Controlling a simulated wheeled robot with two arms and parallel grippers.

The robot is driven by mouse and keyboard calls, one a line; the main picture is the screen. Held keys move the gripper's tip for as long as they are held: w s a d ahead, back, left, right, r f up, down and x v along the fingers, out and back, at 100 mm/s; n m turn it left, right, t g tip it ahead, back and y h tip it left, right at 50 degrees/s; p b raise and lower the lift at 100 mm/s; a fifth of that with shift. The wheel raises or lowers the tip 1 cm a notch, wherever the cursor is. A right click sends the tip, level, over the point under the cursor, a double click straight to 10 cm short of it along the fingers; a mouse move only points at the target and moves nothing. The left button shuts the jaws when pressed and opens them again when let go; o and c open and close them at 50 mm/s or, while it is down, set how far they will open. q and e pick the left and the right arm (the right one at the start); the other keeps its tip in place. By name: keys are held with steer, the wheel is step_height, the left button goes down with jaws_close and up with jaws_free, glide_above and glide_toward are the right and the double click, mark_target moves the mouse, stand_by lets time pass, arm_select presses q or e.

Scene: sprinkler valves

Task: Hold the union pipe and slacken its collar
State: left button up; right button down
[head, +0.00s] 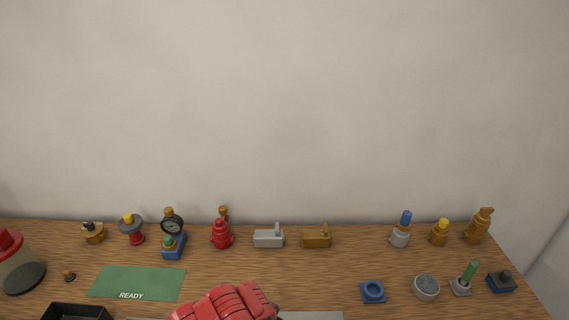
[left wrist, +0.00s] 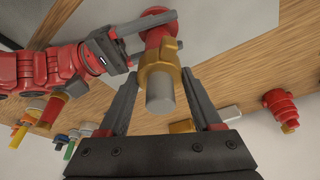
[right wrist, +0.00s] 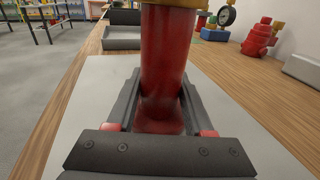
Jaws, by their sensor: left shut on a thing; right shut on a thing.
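The union pipe (right wrist: 165,60) is a thick red tube that stands between the fingers of my right gripper (right wrist: 160,110), which is shut on it. The lower edge of its brass-yellow collar (right wrist: 178,3) shows at the top of the right wrist view. In the left wrist view the collar (left wrist: 157,70) sits between the fingertips of my left gripper (left wrist: 158,82), which is shut on it. A grey pipe end (left wrist: 160,95) sticks out of the collar towards that camera. The right gripper (left wrist: 128,42) also shows there, on the red tube. The head view does not show the pipe.
A green mat marked READY (head: 137,283) and a black tray (head: 77,312) lie at the left of the wooden table. Several valves and fittings, including a red one (head: 222,235), line the back edge. Blue and grey fittings stand at the right. The table's middle is mostly clear.

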arm_select(q)
steer(key=shift+n+y, duration=0.3)
steer(key=shift+n, duration=0.7)
steer(key=shift+n+y, duration=0.3)
steer(key=shift+n, duration=1.4)
steer(key=n+y, duration=0.1)
steer(key=n, duration=0.2)
arm_select(e)
steer(key=shift+w, duration=0.1)
arm_select(q)
steer(key=o, duration=1.5)
